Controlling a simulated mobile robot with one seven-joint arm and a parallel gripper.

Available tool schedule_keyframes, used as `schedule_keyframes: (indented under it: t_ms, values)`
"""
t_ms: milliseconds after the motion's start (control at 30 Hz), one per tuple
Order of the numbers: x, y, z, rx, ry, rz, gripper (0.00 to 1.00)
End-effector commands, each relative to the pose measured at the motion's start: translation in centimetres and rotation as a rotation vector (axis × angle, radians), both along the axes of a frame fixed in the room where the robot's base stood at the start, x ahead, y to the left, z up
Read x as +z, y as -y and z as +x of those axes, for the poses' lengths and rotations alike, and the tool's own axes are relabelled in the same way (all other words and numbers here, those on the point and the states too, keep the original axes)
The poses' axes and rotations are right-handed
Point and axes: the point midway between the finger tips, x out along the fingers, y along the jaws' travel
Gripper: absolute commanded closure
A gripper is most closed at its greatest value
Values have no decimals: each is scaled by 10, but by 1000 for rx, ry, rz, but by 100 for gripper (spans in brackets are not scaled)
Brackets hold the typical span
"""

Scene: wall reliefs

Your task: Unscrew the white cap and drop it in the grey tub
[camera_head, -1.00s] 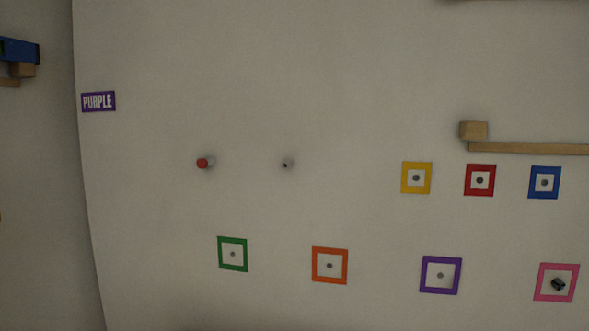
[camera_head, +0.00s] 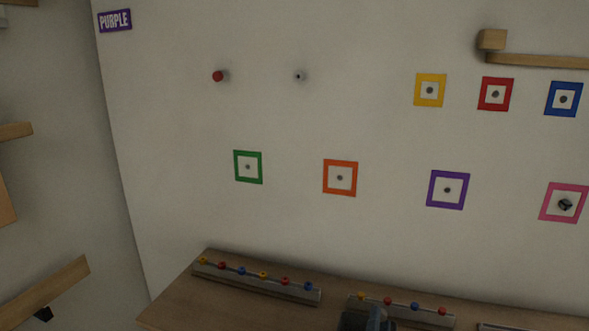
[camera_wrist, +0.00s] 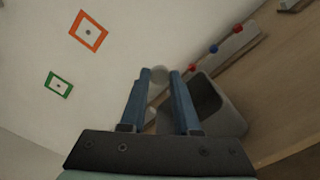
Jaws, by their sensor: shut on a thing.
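My gripper (camera_wrist: 160,78) shows in the wrist view with its two blue fingers close together. A pale, rounded piece, the white cap (camera_wrist: 160,71), sits between the fingertips and is partly hidden by them. The grey tub (camera_wrist: 232,118) is just right of and beyond the fingers, with its dark hollow facing me. The cap appears near the tub's left rim; I cannot tell whether it is over the opening.
The wooden shelf (camera_head: 180,300) carries a grey rail (camera_head: 260,286) with several coloured knobs, and a second such rail (camera_head: 405,312). The wall above has coloured square frames, such as the orange one (camera_head: 340,178), a red-tipped peg (camera_head: 218,76) and a wooden ledge (camera_head: 540,61).

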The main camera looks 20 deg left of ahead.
Motion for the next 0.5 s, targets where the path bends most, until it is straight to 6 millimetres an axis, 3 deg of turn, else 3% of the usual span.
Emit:
schedule_keyframes:
  t_ms: [267,300,467,500]
  values:
    - [-2,0,0,1,1,0,100]
    - [-2,0,0,1,1,0,64]
    - [-2,0,0,1,1,0,36]
    - [-2,0,0,0,0,0,35]
